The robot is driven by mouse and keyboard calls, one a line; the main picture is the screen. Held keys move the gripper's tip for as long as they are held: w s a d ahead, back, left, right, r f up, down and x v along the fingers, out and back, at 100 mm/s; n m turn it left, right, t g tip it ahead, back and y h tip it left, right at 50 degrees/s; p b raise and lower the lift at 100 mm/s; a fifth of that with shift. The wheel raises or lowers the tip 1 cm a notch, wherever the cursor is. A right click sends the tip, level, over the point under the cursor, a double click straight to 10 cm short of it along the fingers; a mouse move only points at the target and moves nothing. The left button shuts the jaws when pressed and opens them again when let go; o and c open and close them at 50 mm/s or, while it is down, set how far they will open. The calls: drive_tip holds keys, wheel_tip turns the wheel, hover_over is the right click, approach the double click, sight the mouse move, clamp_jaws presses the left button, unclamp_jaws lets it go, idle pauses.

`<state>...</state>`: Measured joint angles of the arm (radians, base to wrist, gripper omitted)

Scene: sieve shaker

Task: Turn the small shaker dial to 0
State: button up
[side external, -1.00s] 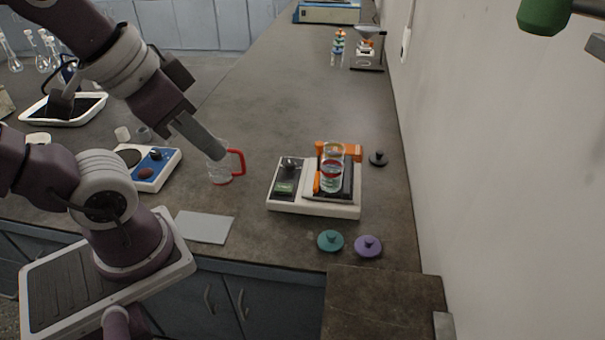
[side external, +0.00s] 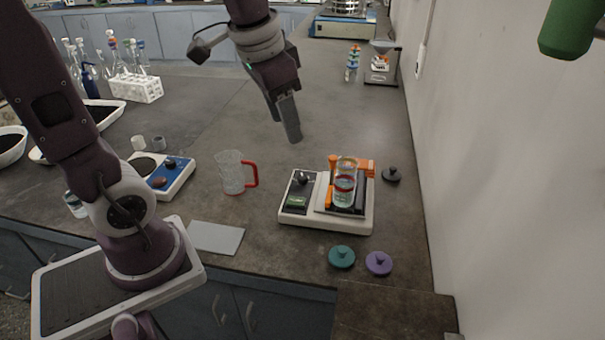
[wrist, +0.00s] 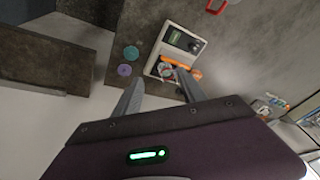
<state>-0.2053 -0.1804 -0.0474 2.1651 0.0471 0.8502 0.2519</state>
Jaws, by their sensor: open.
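The small shaker (side external: 325,221) is a white box on the bench with a dark control panel at its left and a platform at its right. Its small dark dial (side external: 303,180) stands on the panel, above a green display (side external: 296,201). I cannot read the dial's setting. My gripper (side external: 292,138) is open and empty, well above the bench and apart from the dial, pointing down. In the wrist view, the shaker (wrist: 157,52) lies beyond my open fingers (wrist: 158,78), with the dial (wrist: 193,46) at its upper right.
Glass beakers (side external: 345,188) stand on the shaker platform between orange clamps (side external: 367,167). A jug with a red handle (side external: 232,173) and a blue-white hotplate (side external: 162,175) stand to the left. Teal (side external: 341,257) and purple (side external: 379,263) lids lie in front, a black lid (side external: 391,175) behind right.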

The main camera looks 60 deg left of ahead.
drive_tip(key=w+a+f+g, duration=0.1)
drive_tip(key=w+a+f, duration=0.3)
drive_tip(key=w, duration=0.2)
drive_tip(key=m+g+h, duration=0.1)
drive_tip(key=m+g, duration=0.1)
hover_over(302, 176)
wheel_tip(302, 176, down, 16)
drive_tip(key=shift+d+f, duration=0.1)
drive_tip(key=shift+f, duration=0.15)
wheel_tip(302, 176, down, 6)
drive_tip(key=shift+r, duration=0.1)
drive_tip(key=shift+f, duration=0.55)
clamp_jaws()
